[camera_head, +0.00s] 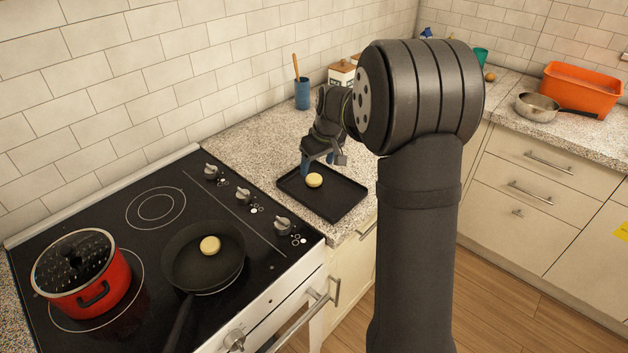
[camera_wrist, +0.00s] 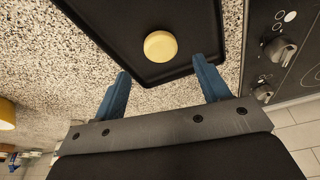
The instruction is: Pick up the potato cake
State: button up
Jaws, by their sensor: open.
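A round yellow potato cake (camera_head: 314,180) lies on a black tray (camera_head: 336,206) on the speckled counter right of the stove. A second, similar cake (camera_head: 210,245) lies in the black frying pan (camera_head: 190,272) on the stove. My gripper (camera_head: 318,165) is above the tray, close to the cake there. In the wrist view my gripper (camera_wrist: 162,88) has its two blue fingers spread wide and empty. The tray cake (camera_wrist: 160,46) shows just beyond the fingertips, roughly between their lines, apart from both.
A red pot (camera_head: 84,285) with a glass lid stands on the stove. Stove knobs (camera_head: 243,195) are left of the tray. A blue utensil holder (camera_head: 302,93) stands behind it. A metal pan (camera_head: 537,107) and an orange bin (camera_head: 582,90) are on the right counter.

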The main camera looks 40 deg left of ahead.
aim_at(315, 178)
jog(key=x, duration=0.5)
jog(key=shift+s+d+f, duration=0.15)
jog(key=shift+d, duration=0.05)
jog(key=shift+c, duration=0.3)
jog(key=c, duration=1)
